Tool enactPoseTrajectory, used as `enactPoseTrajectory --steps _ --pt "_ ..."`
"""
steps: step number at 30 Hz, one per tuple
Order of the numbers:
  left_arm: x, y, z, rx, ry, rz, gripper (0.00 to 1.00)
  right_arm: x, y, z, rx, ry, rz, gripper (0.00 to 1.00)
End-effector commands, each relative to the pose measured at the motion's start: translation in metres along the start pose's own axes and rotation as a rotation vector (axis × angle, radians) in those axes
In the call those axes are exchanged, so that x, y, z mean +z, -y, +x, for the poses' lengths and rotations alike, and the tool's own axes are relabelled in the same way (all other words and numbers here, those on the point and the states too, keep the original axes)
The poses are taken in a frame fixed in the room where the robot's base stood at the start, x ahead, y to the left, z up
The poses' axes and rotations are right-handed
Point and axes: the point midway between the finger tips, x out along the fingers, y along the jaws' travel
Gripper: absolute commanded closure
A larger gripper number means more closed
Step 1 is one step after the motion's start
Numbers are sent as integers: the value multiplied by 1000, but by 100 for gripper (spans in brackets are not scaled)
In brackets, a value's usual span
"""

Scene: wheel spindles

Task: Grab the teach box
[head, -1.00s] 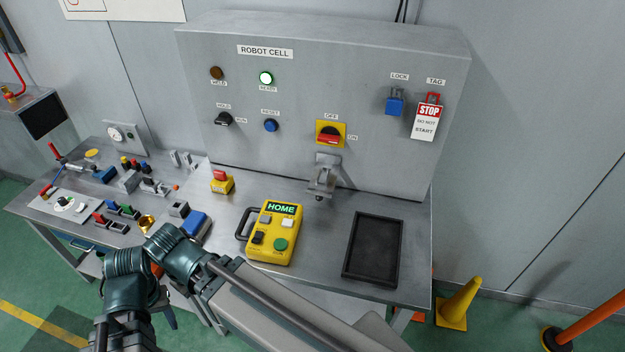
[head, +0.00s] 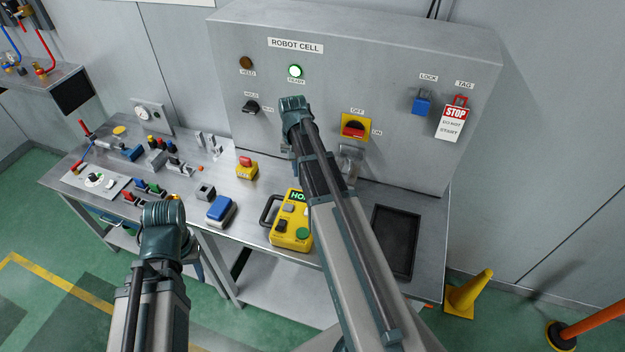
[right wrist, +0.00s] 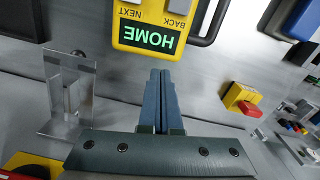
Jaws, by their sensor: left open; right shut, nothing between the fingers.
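The teach box (head: 291,232) is a yellow pendant with a green HOME screen, several buttons and a dark side handle. It lies on the bench, partly covered by my right arm in the head view. In the right wrist view the box (right wrist: 150,12) appears upside down at the top, cut off by the frame. My right gripper (right wrist: 161,72) is shut and empty, its fingertips just short of the screen end. My arm hides it in the head view. My left gripper (head: 196,264) is open, low in front of the bench, mostly hidden behind its wrist.
A black tray (head: 416,245) lies right of the box. A metal bracket (right wrist: 70,95) stands close beside my right fingers. A red-and-yellow emergency button (head: 247,169) and a blue-topped block (head: 221,210) are left of the box. The ROBOT CELL panel (head: 400,140) rises behind.

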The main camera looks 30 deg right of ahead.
Motion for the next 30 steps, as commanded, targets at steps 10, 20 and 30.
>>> enactPoseTrajectory --steps 10,20,30 --pt "1 1 -12 0 0 -1 50 -55 -52 -11 -18 -2 199 100" --pt "0 0 -2 0 0 1 50 -54 -51 -1 -18 -2 197 100" --pt "-2 -4 38 -1 0 7 50 -54 -50 40 -18 -1 196 100"
